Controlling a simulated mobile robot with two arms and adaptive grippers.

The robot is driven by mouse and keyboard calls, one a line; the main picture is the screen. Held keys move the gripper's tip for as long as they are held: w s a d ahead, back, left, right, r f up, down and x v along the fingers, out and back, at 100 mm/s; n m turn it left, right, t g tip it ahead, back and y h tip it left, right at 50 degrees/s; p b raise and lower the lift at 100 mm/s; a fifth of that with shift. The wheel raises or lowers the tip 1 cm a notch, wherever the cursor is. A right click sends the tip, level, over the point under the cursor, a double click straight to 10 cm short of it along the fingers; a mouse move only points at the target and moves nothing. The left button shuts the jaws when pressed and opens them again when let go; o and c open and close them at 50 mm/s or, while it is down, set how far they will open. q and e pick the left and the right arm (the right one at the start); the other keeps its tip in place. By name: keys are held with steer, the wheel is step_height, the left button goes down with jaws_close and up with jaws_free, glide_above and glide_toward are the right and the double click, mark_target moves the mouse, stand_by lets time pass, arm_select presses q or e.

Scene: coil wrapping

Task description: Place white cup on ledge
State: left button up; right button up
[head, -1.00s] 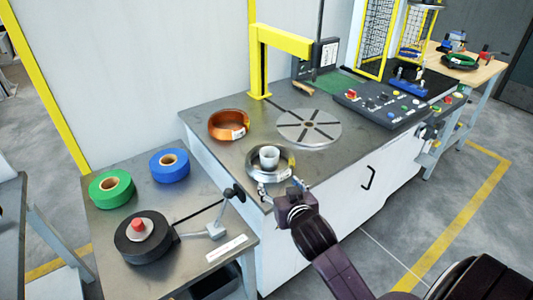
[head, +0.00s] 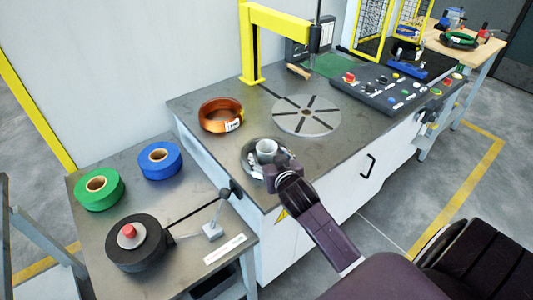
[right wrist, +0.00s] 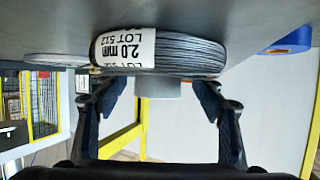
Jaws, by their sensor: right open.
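The white cup (head: 266,147) stands upright inside the ring of a grey wire coil (head: 247,163) on the machine's worktop. My right gripper (head: 274,170) is at the near side of this coil, at the cup, and hides part of it. In the right wrist view, which looks upside down, the coil (right wrist: 180,52) carries a white lot label and the cup (right wrist: 158,88) shows beyond its rim. My right gripper (right wrist: 160,98) is open, one finger on each side of the cup. I cannot tell which surface is the ledge. My left gripper is not in view.
A copper coil (head: 221,115) and a slotted turntable (head: 306,116) lie behind on the worktop. A yellow arm (head: 250,50) rises at the back. The side table (head: 185,200) holds green (head: 98,190), blue (head: 160,160) and black (head: 135,243) rolls.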

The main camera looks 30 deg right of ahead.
mark_target(269, 155)
steer(key=shift+x, duration=1.15)
steer(key=shift+w+d, duration=0.2)
steer(key=shift+w, duration=0.2)
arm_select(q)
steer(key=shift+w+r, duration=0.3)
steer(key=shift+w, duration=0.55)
arm_select(e)
steer(key=shift+c, duration=0.4)
